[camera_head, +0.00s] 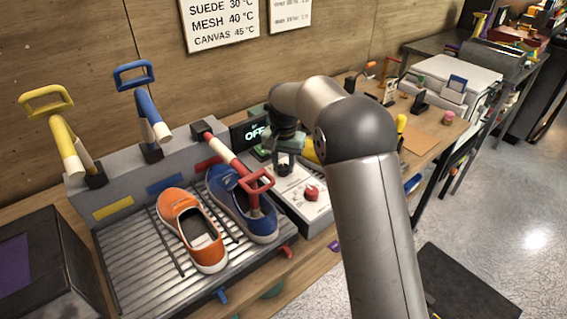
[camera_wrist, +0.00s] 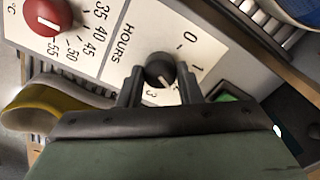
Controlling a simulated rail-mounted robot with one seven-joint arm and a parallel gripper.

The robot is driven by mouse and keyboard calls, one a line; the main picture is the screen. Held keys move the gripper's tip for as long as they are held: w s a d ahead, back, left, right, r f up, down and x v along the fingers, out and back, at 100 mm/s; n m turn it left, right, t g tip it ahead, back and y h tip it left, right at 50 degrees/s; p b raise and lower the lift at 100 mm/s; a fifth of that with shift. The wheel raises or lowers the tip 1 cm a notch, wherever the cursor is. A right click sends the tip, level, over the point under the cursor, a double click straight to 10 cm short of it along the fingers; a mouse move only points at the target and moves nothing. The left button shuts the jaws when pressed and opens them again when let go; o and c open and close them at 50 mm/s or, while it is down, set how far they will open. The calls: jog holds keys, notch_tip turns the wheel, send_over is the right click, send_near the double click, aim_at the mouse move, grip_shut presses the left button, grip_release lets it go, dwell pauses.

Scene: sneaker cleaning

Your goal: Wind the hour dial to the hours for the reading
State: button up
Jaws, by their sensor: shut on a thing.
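The black hour dial (camera_wrist: 160,70) sits on a white panel (camera_wrist: 120,66) marked HOURS in the wrist view. My gripper (camera_wrist: 160,88) has one finger on each side of the dial and is shut on it. The dial's white pointer line faces the lower part of the picture, towards my gripper. The marks 0, 1 and 3 show around it; a 2 is not visible. A display (camera_head: 252,133) behind reads OFF.
A red temperature dial (camera_wrist: 48,15) is beside the hour dial, and also shows in the head view (camera_head: 311,193). An orange shoe (camera_head: 193,231) and a blue shoe (camera_head: 240,205) lie on the rack left of the box. Wall signs (camera_head: 222,20) list shoe materials; the right one's text is too small.

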aim_at(285, 167)
jog(key=o, duration=1)
notch_tip(285, 167, up, 18)
jog(key=shift+f, duration=0.2)
jog(key=s+d+f+n, duration=0.2)
jog(key=s+d, duration=0.9)
jog(key=s, duration=0.4)
jog(key=shift+n, duration=0.5)
jog(key=s+d+f, duration=0.2)
jog(key=s+f, duration=0.1)
jog(key=s, duration=0.4)
jog(key=s+d+f, duration=0.2)
jog(key=s+f, duration=0.2)
jog(key=s, duration=0.3)
jog(key=s+d+f, duration=0.2)
jog(key=s+f, duration=0.2)
jog(key=s, duration=0.3)
jog(key=shift+s+d+f, duration=0.1)
jog(key=shift+s+f, duration=0.05)
jog(key=shift+f, duration=0.05)
